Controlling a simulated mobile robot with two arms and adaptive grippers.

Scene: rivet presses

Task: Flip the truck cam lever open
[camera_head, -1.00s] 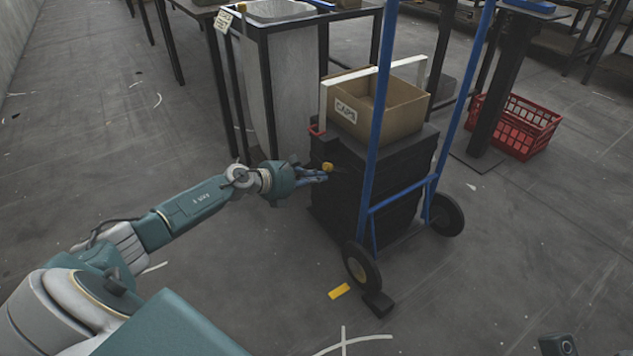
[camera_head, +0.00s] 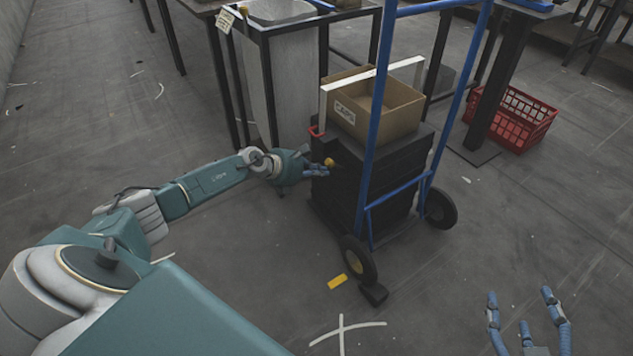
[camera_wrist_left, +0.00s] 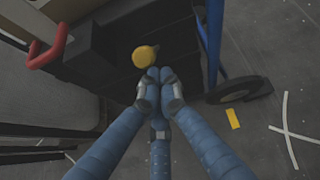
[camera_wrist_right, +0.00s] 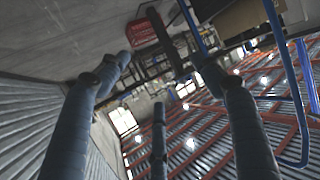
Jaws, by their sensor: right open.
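The blue hand truck (camera_head: 380,80) stands upright in the middle of the head view, with dark boxes (camera_head: 340,200) at it. A yellow knob (camera_head: 329,162) and a red handle (camera_head: 316,131) show at the boxes' left side. The left wrist view also shows the yellow knob (camera_wrist_left: 145,56) and the red handle (camera_wrist_left: 48,48). I cannot tell which is the cam lever. My left gripper (camera_head: 322,171) has its fingertips together just short of the yellow knob, and nothing shows between them. My right gripper (camera_head: 522,308) is open and empty at the bottom right, away from the truck.
An open cardboard box (camera_head: 400,108) sits on the dark boxes. A grey bin in a dark frame (camera_head: 285,80) stands close behind on the left. A red crate (camera_head: 515,120) lies at the right beside a table leg.

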